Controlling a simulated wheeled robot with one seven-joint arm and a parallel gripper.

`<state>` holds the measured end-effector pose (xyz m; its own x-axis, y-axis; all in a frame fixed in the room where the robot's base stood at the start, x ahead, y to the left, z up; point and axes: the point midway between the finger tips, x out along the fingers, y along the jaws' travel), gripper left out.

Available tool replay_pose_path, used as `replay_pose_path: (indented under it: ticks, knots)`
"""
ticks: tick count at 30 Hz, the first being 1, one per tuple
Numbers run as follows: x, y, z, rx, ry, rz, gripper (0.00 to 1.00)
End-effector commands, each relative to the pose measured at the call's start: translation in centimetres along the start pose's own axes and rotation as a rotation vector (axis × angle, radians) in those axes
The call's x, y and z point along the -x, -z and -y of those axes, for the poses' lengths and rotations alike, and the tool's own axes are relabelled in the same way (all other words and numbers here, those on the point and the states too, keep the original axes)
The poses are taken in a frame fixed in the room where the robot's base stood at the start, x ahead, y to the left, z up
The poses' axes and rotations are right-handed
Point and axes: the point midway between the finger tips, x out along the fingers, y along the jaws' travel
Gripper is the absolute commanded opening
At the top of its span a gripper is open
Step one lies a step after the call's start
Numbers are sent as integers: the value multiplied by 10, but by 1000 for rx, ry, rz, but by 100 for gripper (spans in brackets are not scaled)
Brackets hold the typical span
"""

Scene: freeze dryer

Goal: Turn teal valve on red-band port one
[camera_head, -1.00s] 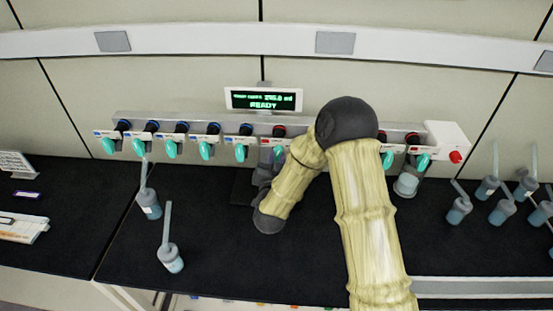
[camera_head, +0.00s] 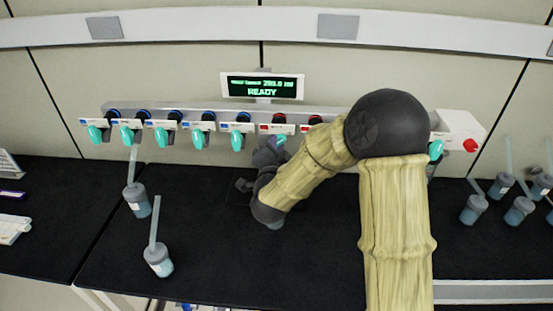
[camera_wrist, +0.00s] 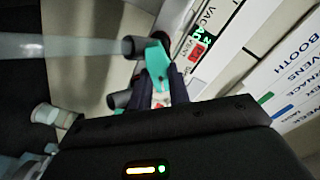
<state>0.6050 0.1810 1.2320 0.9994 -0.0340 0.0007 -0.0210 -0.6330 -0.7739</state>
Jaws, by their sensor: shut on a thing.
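The teal valve (camera_wrist: 157,62) of the leftmost red-labelled port sits between my gripper's fingertips (camera_wrist: 161,88) in the wrist view. My gripper is shut on it. In the head view that red-labelled port (camera_head: 278,124) is on the manifold, just right of the blue-labelled ones. My gripper (camera_head: 272,153) is below it, and only a sliver of the teal handle shows there. My arm hides some of the other red-labelled ports.
Several blue-labelled ports with teal valves (camera_head: 166,136) line the manifold to the left. A display reading READY (camera_head: 263,87) stands above. Two capped flasks (camera_head: 158,262) stand on the black bench at left, and more (camera_head: 473,208) at right. A red button (camera_head: 470,145) is at the manifold's right end.

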Motion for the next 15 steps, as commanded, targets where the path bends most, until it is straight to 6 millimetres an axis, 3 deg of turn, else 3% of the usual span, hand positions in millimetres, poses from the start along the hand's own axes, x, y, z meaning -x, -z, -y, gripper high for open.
replay_pose_path:
  ticks: [15]
  knots:
    - [0, 0, -2, -177, -2, 1, 0]
